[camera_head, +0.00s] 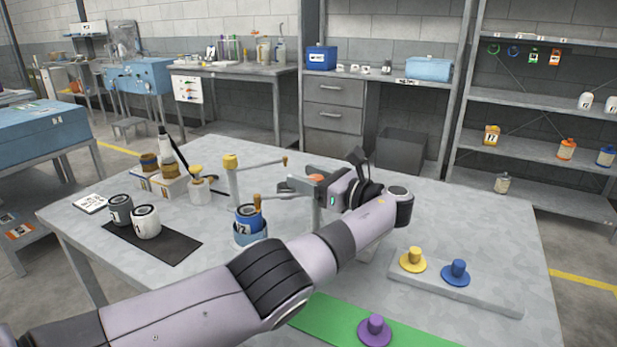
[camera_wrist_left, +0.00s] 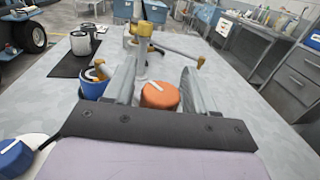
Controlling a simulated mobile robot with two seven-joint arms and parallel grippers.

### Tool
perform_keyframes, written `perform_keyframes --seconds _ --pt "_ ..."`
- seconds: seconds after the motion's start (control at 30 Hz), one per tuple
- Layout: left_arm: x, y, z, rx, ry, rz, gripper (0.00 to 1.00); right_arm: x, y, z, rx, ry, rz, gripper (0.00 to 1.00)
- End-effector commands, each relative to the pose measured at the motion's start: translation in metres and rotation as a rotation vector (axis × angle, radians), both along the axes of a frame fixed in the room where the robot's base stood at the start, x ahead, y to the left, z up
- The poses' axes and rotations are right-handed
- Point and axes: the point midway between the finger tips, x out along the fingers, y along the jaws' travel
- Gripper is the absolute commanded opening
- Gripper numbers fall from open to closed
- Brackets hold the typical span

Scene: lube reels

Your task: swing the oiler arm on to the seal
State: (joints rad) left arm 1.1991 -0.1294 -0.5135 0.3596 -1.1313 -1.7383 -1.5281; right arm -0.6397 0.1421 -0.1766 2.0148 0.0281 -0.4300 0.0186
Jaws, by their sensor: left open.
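A post with a yellow top (camera_head: 231,160) stands near the table's middle, and a thin arm runs right from it to a brown knob (camera_head: 284,160). The post (camera_wrist_left: 143,28) and knob (camera_wrist_left: 200,62) also show in the left wrist view. My left gripper (camera_head: 298,184) is open, its fingers either side of an orange-topped piece (camera_wrist_left: 160,95). I cannot tell whether they touch it. The orange top (camera_head: 318,178) shows in the head view too. A blue container (camera_head: 249,222) with a tan-handled piece stands to the left. I cannot tell which part is the seal. My right gripper is out of view.
Two cans (camera_head: 146,222) stand on a black mat (camera_head: 170,247) at left. Yellow (camera_head: 413,260) and blue (camera_head: 456,272) knobbed pieces sit on a grey slab at right. A purple one (camera_head: 375,330) is on a green mat (camera_head: 325,314). The back right tabletop is clear.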

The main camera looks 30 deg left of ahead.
Motion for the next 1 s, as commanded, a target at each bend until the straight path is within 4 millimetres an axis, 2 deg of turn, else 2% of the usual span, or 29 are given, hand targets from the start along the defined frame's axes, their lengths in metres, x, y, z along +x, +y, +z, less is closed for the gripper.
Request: perform_keyframes --seconds 0.37,0.47,0.67,1.0 --pt "0.000 -0.004 0.000 0.001 -0.001 -0.003 0.63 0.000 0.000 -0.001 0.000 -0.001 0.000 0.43" --pt "-0.001 -0.016 -0.001 0.001 -0.001 -0.004 0.63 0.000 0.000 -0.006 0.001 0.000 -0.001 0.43" --pt "-0.006 -0.053 -0.004 0.000 -0.001 -0.003 0.63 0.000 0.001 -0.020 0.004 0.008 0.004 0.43" --pt "-0.009 -0.071 -0.001 0.001 0.000 0.000 0.63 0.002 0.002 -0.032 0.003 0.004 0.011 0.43"
